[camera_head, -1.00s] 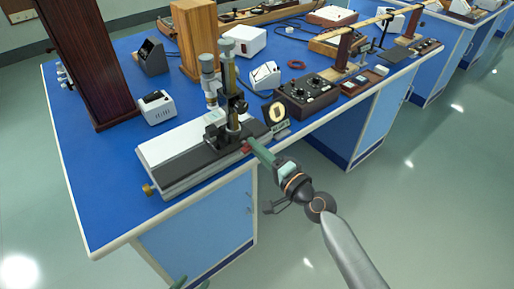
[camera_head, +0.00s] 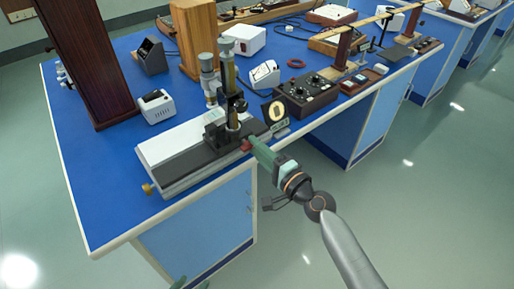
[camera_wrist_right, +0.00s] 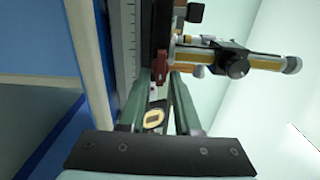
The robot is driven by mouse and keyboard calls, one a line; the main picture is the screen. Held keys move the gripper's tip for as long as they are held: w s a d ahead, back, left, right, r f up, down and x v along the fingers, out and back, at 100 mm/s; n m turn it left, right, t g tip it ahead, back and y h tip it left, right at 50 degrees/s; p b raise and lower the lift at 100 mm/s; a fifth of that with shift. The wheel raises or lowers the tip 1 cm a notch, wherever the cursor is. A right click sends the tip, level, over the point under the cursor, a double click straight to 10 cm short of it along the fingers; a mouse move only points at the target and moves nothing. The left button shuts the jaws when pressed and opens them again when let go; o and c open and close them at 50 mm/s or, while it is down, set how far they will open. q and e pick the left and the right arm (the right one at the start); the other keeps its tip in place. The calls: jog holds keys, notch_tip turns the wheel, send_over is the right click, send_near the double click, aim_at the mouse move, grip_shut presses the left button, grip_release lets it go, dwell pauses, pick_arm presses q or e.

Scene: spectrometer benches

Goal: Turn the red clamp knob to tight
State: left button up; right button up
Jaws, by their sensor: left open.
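The red clamp knob (camera_head: 246,147) sits low on the front side of the microscope-like instrument (camera_head: 231,110) on the near bench. It also shows in the right wrist view (camera_wrist_right: 160,63). My right gripper (camera_head: 253,146) reaches it from the right, with its green fingertips at the knob. In the right wrist view the two fingers (camera_wrist_right: 158,76) stand on either side of the knob. I cannot tell whether they press on it. My left gripper (camera_head: 188,284) is open at the bottom edge, mostly cut off.
The instrument's long base (camera_head: 165,178) runs along the bench front. A black control box (camera_head: 306,96) and a small white device (camera_head: 264,74) stand to its right. A wooden column (camera_head: 196,40) stands behind. The floor in front of the bench is clear.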

jog(key=o, duration=0.3)
jog(key=shift+o, duration=0.2)
jog(key=b+v, duration=0.1)
jog(key=v, duration=1.1)
jog(key=shift+s, duration=0.2)
jog(key=shift+d, duration=0.1)
jog(key=s+d+f+n+g+h+p, duration=0.2)
jog(key=s+d+f+n+h+p, duration=0.1)
jog(key=s+f+n, duration=0.3)
jog(key=s+d+f+n+g+h+p, duration=0.3)
jog(key=s+d+f+n+h+p, duration=0.1)
jog(key=s, duration=0.6)
notch_tip(320, 180, down, 5)
jog(key=n+h+p, duration=0.1)
jog(key=n+p, duration=0.1)
jog(key=n, duration=0.1)
jog(key=shift+s+d, duration=0.15)
jog(key=shift+s, duration=0.2)
